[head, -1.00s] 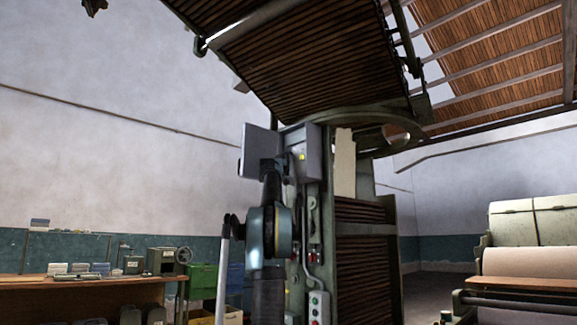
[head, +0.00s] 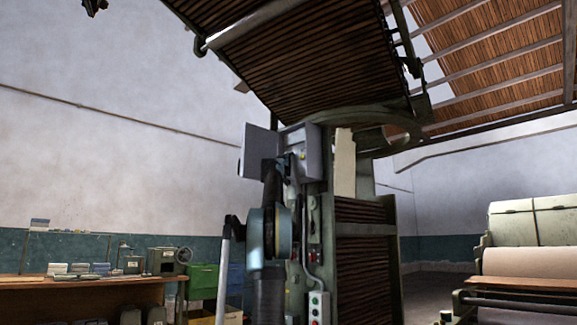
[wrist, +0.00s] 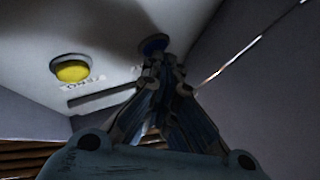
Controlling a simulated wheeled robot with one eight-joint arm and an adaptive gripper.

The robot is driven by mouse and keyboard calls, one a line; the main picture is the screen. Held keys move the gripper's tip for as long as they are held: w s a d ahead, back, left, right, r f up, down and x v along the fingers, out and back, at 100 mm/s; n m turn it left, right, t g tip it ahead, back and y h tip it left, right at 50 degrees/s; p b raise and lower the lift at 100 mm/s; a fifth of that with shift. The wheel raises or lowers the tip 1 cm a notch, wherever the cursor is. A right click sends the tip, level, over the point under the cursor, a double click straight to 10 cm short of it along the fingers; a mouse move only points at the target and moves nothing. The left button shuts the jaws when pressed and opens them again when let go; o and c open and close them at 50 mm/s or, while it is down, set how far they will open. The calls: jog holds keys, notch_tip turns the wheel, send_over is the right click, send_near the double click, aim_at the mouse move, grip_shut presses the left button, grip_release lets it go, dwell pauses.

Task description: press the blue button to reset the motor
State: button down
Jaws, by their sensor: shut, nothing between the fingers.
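The blue button (wrist: 153,44) is a small dark blue round cap on the pale inner face of a grey box. In the wrist view the tips of my gripper (wrist: 166,66) lie just below it and overlap its lower edge. I cannot tell whether they touch it. The fingers are shut with nothing between them. A yellow button (wrist: 71,68) sits to the left on the same face, with a small printed label beside it. In the head view my gripper (head: 288,163) reaches up into the open grey box (head: 313,150), and the blue button is hidden there.
The box door (head: 257,152) stands open to the left of my gripper. A small control box with a red and a green button (head: 318,307) hangs lower on the machine frame. A workbench (head: 80,283) is at the left, and a large roller machine (head: 525,245) at the right.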

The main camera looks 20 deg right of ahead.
jog(key=shift+a, duration=0.15)
jog(key=shift+s+a, duration=0.3)
jog(key=shift+a, duration=0.45)
jog(key=a, duration=0.1)
jog(key=s+a, duration=0.1)
jog(key=a, duration=0.2)
jog(key=shift+s+a, duration=0.3)
jog(key=shift+s, duration=0.05)
dwell(0.9)
